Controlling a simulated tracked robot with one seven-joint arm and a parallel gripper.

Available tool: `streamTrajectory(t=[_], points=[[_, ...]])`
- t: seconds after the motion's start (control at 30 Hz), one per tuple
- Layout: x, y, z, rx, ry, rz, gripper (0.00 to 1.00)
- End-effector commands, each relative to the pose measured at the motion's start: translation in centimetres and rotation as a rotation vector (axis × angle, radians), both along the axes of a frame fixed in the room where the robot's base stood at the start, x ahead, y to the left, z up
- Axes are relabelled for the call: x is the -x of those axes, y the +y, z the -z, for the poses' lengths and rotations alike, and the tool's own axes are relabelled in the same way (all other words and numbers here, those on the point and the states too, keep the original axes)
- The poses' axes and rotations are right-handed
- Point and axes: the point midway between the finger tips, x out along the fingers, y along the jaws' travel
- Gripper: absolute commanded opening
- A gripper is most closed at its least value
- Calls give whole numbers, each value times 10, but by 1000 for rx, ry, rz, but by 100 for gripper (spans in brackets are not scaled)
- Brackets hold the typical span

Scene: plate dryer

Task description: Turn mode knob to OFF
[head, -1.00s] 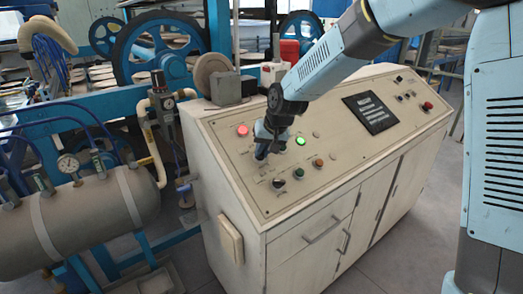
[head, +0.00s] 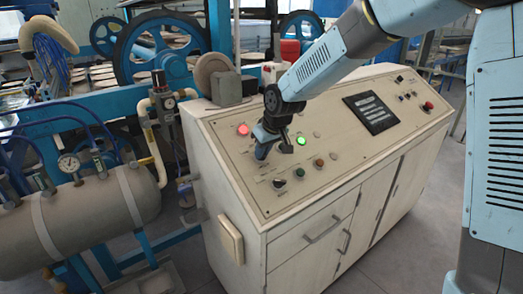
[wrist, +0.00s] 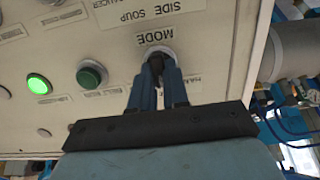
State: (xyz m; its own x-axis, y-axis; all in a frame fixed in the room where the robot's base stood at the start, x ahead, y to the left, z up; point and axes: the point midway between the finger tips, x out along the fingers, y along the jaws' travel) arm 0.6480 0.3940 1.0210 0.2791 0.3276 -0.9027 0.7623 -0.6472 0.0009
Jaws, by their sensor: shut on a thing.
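The mode knob (wrist: 157,62) is a dark knob in a pale round mount, under an upside-down MODE label (wrist: 155,37) in the wrist view. My gripper (wrist: 156,82) is shut on the knob, with its blue fingers on either side of it. Part of a label beside it, starting "HAN", shows at the right; the fingers hide the rest. The knob's pointer direction cannot be made out. In the head view, my gripper (head: 262,153) is at the left part of the sloped control panel (head: 330,160) and hides the knob.
A lit green lamp (head: 301,141) and a lit red lamp (head: 242,130) are close to my gripper. A dark knob (head: 279,184) and coloured buttons line the panel's front. A grey tank (head: 90,212) with gauges stands to the left.

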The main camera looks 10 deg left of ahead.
Motion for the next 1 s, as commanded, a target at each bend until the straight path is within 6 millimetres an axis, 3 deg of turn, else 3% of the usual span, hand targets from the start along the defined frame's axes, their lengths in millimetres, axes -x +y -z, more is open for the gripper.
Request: streamTrajectory(t=[0.3,0.67,1.0], points=[[-1,-1,1,1,2,3,40],[1,-3,-7,0,-1,4,40],[16,-22,-57,0,-3,4,40]])
